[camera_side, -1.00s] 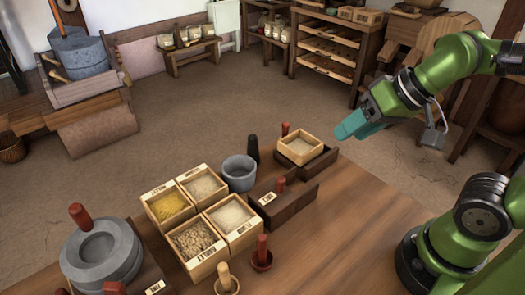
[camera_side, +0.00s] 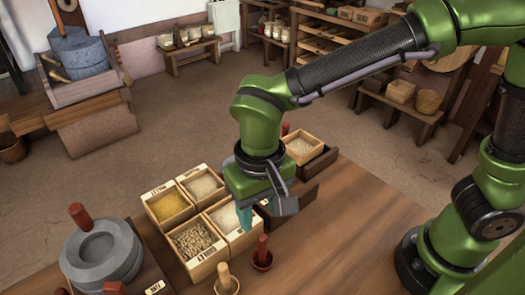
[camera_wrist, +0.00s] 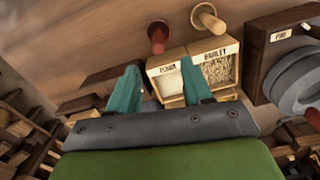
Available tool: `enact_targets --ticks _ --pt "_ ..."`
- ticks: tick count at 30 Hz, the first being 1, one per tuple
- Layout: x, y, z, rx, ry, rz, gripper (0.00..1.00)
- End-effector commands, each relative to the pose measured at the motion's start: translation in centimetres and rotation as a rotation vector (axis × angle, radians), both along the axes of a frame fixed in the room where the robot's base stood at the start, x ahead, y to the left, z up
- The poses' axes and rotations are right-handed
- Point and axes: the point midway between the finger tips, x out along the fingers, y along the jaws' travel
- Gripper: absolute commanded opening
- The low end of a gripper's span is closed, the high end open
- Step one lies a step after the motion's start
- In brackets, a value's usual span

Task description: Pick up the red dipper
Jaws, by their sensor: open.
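The red dipper (camera_side: 262,245) stands on the wooden table near the front boxes, its handle pointing up from a small round bowl. In the wrist view the red dipper (camera_wrist: 158,36) lies beyond the fingertips, near the top middle. My gripper (camera_side: 258,213) points down above the table, just behind the dipper in the side view. Its teal fingers are apart with nothing between them, as the wrist view of the gripper (camera_wrist: 160,68) also shows. The fingers are apart from the dipper.
A pale wooden dipper (camera_side: 226,280) stands beside the red one. Boxes of grain and meal, including the barley box (camera_side: 196,240), stand close by. A grey quern (camera_side: 98,250) with red handles is at the left. The table's right part is clear.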

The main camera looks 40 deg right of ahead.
Motion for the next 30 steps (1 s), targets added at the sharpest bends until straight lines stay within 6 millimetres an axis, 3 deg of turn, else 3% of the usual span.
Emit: enact_targets --ticks 3,9,17,24,30 --pt "-0.1 -0.1 -2.8 -0.004 0.005 0.0 0.5" --pt "0.0 0.0 -6.4 -0.001 0.001 0.001 0.5" --pt "-0.1 -0.1 -8.4 -0.001 0.001 0.001 0.5" --pt "-0.4 -0.2 -11.9 -0.002 0.002 0.0 0.5" --pt "-0.3 -0.2 -12.9 0.002 -0.001 0.001 0.5"
